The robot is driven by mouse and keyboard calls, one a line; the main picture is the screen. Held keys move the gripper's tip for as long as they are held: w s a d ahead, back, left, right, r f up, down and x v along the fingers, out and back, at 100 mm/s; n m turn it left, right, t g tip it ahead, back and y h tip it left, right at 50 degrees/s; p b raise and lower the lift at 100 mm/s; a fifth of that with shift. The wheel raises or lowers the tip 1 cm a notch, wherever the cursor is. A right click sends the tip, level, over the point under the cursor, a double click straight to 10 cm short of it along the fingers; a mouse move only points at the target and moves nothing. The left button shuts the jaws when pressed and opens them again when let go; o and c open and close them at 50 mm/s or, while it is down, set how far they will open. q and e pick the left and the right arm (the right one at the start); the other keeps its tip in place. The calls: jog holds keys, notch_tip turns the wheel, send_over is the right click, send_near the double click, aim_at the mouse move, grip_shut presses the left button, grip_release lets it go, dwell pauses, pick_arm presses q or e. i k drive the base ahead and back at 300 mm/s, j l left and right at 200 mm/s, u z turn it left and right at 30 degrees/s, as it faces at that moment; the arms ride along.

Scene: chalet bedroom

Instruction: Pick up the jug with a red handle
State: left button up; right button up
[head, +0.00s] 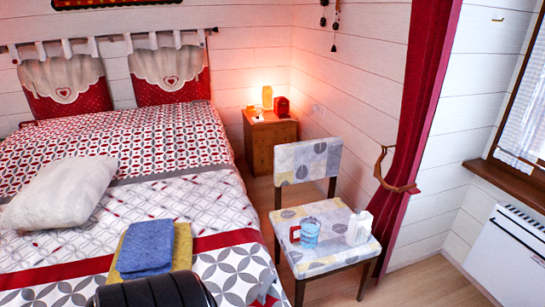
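A light-blue jug (310,233) stands on the seat of the patterned chair (327,263). A small red part (295,234) shows at the jug's left side and looks like its handle. A white jug-like container (359,227) stands to its right on the same seat, apart from it. Neither of my grippers is in view, and nothing is seen touching the jug.
The bed (215,205) fills the left, with a white pillow (62,190) and folded blue (147,245) and yellow towels. A wooden nightstand (262,147) stands behind the chair. A red curtain (422,110) hangs at the right. Bare floor (430,283) shows right of the chair.

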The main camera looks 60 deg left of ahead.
aim_at(309, 227)
jog(key=j+u, duration=0.15)
jog(key=u, duration=1.35)
jog(key=i+l, duration=0.05)
